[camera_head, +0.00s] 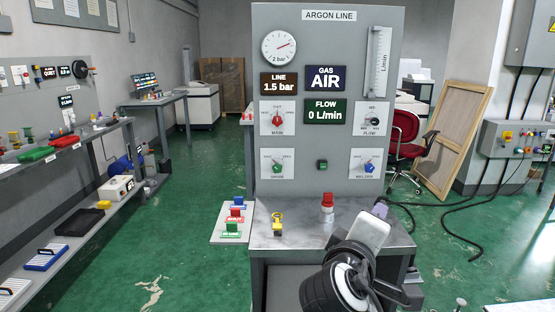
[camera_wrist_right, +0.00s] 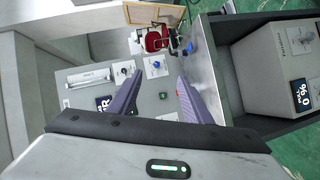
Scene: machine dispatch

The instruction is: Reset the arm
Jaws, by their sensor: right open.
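My right arm rises from the bottom right of the head view, and its gripper (camera_head: 381,211) is over the right end of the grey worktop (camera_head: 300,237), in front of the argon panel (camera_head: 330,170). In the right wrist view the two purple fingers of the right gripper (camera_wrist_right: 160,76) are spread apart with nothing between them. The panel (camera_wrist_right: 85,78) lies beyond them, with a blue knob (camera_wrist_right: 156,65) near the fingertips. My left gripper is in neither view.
A red-topped piece (camera_head: 327,205) and a yellow piece (camera_head: 278,224) stand on the worktop. A side board (camera_head: 216,237) carries coloured blocks. A shelf (camera_head: 80,235) stands left, a red chair (camera_head: 402,140) behind right. Cables cross the right floor; the green floor between shelf and panel is clear.

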